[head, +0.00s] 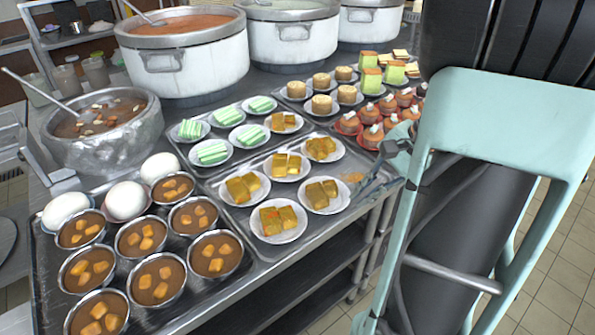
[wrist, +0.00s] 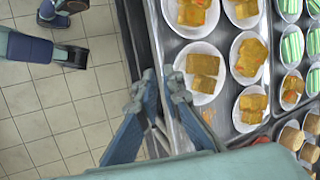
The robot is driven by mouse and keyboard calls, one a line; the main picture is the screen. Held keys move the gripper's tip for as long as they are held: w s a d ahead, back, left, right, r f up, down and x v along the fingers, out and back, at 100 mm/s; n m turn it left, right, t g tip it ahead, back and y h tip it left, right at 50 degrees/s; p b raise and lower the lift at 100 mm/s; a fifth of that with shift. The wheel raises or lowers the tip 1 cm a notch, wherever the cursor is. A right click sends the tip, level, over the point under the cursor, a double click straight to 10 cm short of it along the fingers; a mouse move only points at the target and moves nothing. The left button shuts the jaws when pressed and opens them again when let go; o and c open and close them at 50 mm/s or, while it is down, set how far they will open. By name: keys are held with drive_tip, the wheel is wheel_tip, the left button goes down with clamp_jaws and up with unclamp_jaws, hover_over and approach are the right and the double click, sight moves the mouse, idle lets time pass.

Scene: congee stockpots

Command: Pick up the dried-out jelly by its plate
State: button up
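Several white plates of yellow-brown jelly blocks stand on a metal tray (head: 232,217) in the head view. Jelly plates show at the front (head: 278,219), at the right (head: 325,195) and at the far right (head: 322,148). I cannot tell for sure which jelly is the dried-out one. My gripper (head: 380,168) is at the tray's right edge, apart from the plates. In the wrist view, my gripper (wrist: 156,88) is open and empty, its fingers near the tray edge. The closest jelly plate there (wrist: 200,68) lies just right of the fingertips.
Bowls of brown congee (head: 160,280) fill the front tray. Green-striped cakes (head: 212,152), round cakes (head: 322,104) and orange-brown desserts (head: 370,135) stand behind the jelly. Large stockpots (head: 190,65) line the back. Orange crumbs lie on the tray near my gripper. Tiled floor (wrist: 60,115) is open beside the counter.

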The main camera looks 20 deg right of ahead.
sight(333, 220)
wheel_tip(333, 220, down, 7)
drive_tip(key=s+d+m+t+y+b, duration=0.1)
drive_tip(key=d+m+t+y+b, duration=0.15)
drive_tip(key=m+t+b, duration=0.35)
drive_tip(key=shift+n, duration=0.4)
drive_tip(key=shift+w+r+b+x, duration=0.1)
drive_tip(key=shift+b+x, duration=0.7)
drive_tip(key=shift+x, duration=1.9)
drive_tip(key=shift+w+r+b+x, duration=0.15)
drive_tip(key=shift+b+x, duration=0.65)
drive_tip(key=shift+x, duration=1.85)
drive_tip(key=shift+f, duration=0.1)
clamp_jaws()
